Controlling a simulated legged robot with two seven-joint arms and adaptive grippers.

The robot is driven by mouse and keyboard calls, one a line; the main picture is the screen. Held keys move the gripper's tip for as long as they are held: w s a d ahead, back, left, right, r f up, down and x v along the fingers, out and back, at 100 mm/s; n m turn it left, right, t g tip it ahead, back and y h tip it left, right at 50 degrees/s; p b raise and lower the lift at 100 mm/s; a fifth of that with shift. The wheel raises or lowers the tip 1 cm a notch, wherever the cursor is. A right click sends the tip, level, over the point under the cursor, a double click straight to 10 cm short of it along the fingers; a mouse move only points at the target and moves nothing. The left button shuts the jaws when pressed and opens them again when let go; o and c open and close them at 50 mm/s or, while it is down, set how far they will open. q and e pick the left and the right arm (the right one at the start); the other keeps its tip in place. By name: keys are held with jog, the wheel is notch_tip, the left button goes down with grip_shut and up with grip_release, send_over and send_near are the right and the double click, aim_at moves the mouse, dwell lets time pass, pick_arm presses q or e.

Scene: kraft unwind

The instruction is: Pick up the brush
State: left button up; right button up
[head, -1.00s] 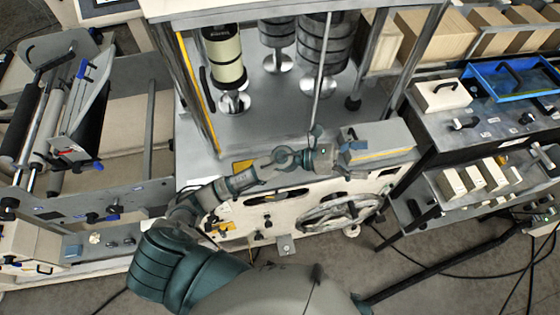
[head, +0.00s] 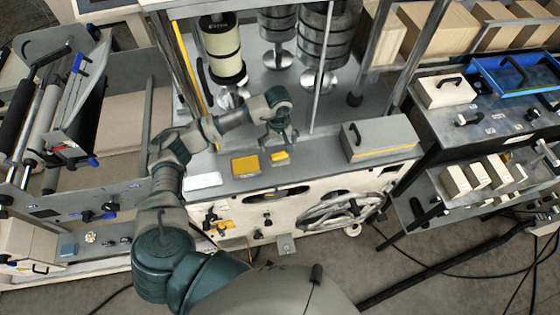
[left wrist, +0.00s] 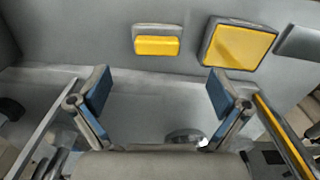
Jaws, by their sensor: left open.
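My left gripper (head: 278,139) is above the grey machine top (head: 325,160), jaws apart and empty. In the left wrist view its two blue-padded fingers (left wrist: 158,93) stand wide open. A small yellow block with a grey upper part (head: 281,157), which may be the brush, lies on the machine top just below the gripper. In the left wrist view this block (left wrist: 157,42) lies beyond the fingertips, between them sideways and not touched. A larger yellow square with a grey edge (head: 245,165) lies to its left. It also shows in the wrist view (left wrist: 238,46).
A grey lidded box with a handle (head: 380,139) stands right of the gripper. A white flat item (head: 203,180) lies at left. A cream roll (head: 222,50), dark weights (head: 318,45) and upright posts stand behind. The machine top between block and box is clear.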

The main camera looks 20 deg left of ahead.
aim_at(279, 154)
pick_arm(q)
notch_tip(279, 154, down, 3)
jog(key=shift+d+f+b, duration=0.1)
jog(key=shift+f+b, duration=0.1)
jog(key=shift+b, duration=0.3)
jog(key=shift+a+f, duration=0.2)
jog(key=shift+f, duration=0.5)
jog(key=f, duration=0.1)
jog(key=f+b, duration=0.1)
jog(key=f, duration=0.1)
jog(key=f+b, duration=0.1)
jog(key=shift+w+d+f, duration=0.1)
jog(key=shift+w+f, duration=0.15)
jog(key=shift+f, duration=0.1)
jog(key=shift+d+r, duration=0.1)
jog(key=shift+d, duration=0.05)
jog(key=shift+c, duration=1.2)
jog(key=c, duration=1)
